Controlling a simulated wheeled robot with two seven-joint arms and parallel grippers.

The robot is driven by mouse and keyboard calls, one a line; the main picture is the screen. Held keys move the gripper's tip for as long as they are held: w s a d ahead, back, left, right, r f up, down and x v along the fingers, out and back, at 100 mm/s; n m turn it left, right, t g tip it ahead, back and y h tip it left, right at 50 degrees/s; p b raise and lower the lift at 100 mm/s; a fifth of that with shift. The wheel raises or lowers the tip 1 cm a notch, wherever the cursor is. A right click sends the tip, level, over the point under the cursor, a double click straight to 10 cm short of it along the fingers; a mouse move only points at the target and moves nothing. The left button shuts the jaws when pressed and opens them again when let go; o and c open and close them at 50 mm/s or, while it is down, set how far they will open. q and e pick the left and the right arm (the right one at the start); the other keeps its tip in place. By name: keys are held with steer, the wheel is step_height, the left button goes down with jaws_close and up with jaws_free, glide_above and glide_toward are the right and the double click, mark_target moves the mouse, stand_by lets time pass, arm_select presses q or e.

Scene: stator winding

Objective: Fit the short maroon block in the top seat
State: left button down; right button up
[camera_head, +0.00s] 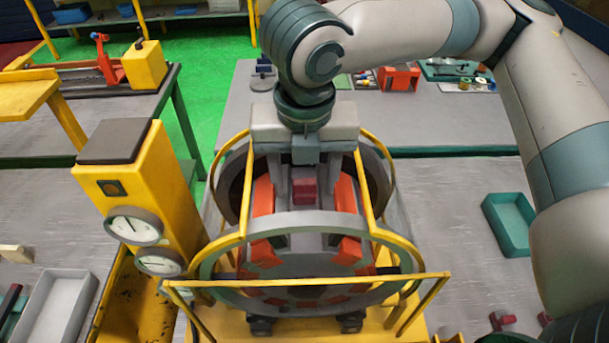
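The stator (301,264) is a grey and orange ring assembly inside a yellow frame with round hoops. A short maroon block (303,191) is at its top middle, between the orange parts. My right gripper (304,193) reaches down from above, one grey finger on each side of this block. Whether the fingers press on the block or stand slightly apart from it is not clear. The block's underside and the seat below are hidden, so I cannot tell whether it rests there. My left gripper is not in view.
Two more maroon pieces lie at lower right, one of them here (502,320). An empty green tray (510,224) is on the right. A yellow post with gauges (135,226) stands close at the left, beside a grey tray (55,308). Yellow rails surround the stator.

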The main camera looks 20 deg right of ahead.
stand_by(0.3)
step_height(320, 180, up, 17)
steer(key=s+b, duration=0.2)
steer(key=b, duration=0.2)
steer(key=shift+s+a, duration=0.2)
steer(key=shift+a, duration=0.2)
steer(key=shift+r, duration=0.1)
stand_by(0.7)
